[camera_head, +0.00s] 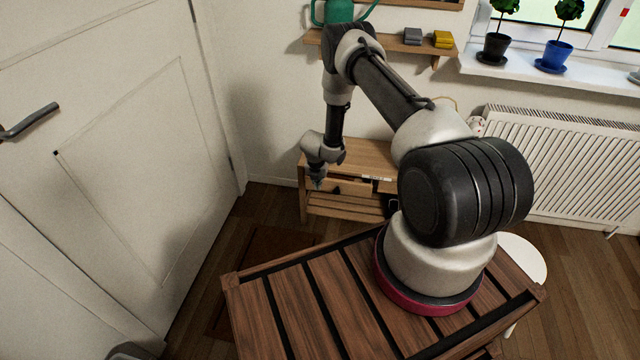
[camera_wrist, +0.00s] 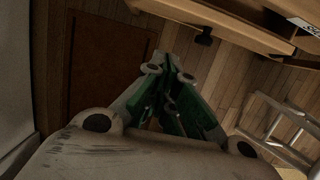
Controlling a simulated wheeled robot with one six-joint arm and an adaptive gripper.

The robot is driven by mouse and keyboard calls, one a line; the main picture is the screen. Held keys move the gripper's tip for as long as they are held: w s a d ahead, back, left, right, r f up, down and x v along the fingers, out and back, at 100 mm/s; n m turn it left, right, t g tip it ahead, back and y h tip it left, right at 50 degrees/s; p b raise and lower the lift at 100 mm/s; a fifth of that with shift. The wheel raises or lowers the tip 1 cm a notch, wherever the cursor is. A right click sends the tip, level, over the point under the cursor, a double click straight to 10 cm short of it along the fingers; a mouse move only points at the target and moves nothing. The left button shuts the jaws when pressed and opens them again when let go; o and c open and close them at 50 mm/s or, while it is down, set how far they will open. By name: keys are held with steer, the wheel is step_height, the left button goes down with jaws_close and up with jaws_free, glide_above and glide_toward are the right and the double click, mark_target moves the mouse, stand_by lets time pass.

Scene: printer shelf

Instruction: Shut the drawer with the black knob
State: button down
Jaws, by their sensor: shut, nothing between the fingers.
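The wooden bench (camera_head: 370,155) stands against the wall, with drawers under its top. In the wrist view a wooden drawer front (camera_wrist: 232,28) crosses the top edge and bears a black knob (camera_wrist: 205,38). The drawer appears to stand out from the bench, but how far is hard to tell. My gripper (camera_head: 318,184) hangs in front of the bench's left end and hides part of the drawer area. In the wrist view my gripper (camera_wrist: 172,68) has its green fingers together and empty, below and left of the knob, apart from it.
A white label (camera_head: 376,178) is on the bench's front edge. A slatted lower shelf (camera_head: 345,205) lies beneath. A brown mat (camera_wrist: 105,60) is on the wood floor. A white door (camera_head: 120,150) stands left, a radiator (camera_head: 560,165) right. A pale stool frame (camera_wrist: 275,125) shows at lower right.

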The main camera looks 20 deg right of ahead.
steer(key=w+d+f, duration=0.3)
steer(key=w+f, duration=0.1)
steer(key=f, duration=0.2)
steer(key=shift+w, duration=0.2)
steer(key=shift+d, duration=0.1)
stand_by(0.4)
